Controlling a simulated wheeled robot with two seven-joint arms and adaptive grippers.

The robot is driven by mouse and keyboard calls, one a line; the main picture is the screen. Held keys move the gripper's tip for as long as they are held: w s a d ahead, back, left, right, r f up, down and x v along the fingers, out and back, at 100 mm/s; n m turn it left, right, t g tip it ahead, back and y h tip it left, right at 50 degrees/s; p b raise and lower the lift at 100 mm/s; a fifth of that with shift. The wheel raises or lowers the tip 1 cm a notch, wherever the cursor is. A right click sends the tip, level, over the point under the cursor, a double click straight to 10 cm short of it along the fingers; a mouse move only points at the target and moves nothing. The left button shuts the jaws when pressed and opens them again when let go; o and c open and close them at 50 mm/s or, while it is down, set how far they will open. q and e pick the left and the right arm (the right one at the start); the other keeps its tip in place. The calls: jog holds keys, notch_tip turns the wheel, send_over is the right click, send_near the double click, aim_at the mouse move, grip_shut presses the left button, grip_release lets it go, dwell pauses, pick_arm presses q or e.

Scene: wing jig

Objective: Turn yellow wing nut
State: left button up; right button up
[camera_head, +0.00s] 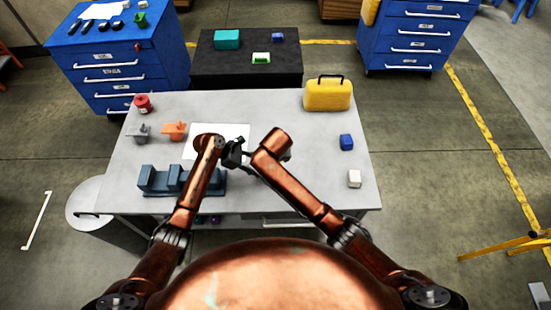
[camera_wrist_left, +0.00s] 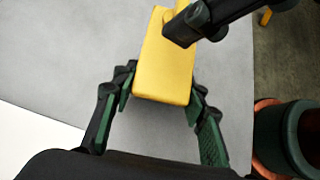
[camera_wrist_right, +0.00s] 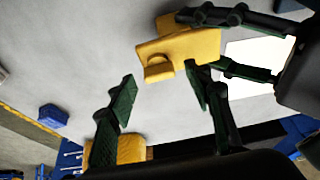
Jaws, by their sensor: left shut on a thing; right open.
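The yellow wing nut is a blocky yellow piece between the fingers of my left gripper (camera_wrist_left: 162,82); it fills the middle of the left wrist view (camera_wrist_left: 165,65). My left gripper is shut on it and holds it above the table. In the right wrist view the wing nut (camera_wrist_right: 195,47) shows a flat plate with a rounded boss. My right gripper (camera_wrist_right: 158,76) is open and empty, its fingertips just short of the wing nut. In the head view both grippers meet over the table's middle, and the wing nut is not discernible there.
On the grey table (camera_head: 310,190), a blue-grey jig (camera_head: 150,180), orange part (camera_head: 174,130), grey part (camera_head: 138,132) and red can (camera_head: 142,103) stand left. A white sheet (camera_head: 234,131) lies behind the grippers.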

pick_arm(q)
jog(key=shift+r, duration=0.1)
pick_arm(e)
jog(key=v, duration=0.7)
jog(key=shift+r, duration=0.2)
pick_arm(q)
jog(key=shift+f+p, duration=0.25)
jog(key=shift+p, duration=0.3)
pick_arm(e)
jog(key=shift+r, duration=0.3)
pick_arm(q)
jog(key=o, duration=1.6)
jog(key=shift+o, duration=0.2)
jog(key=v, duration=1.2)
jog(key=shift+w, duration=0.1)
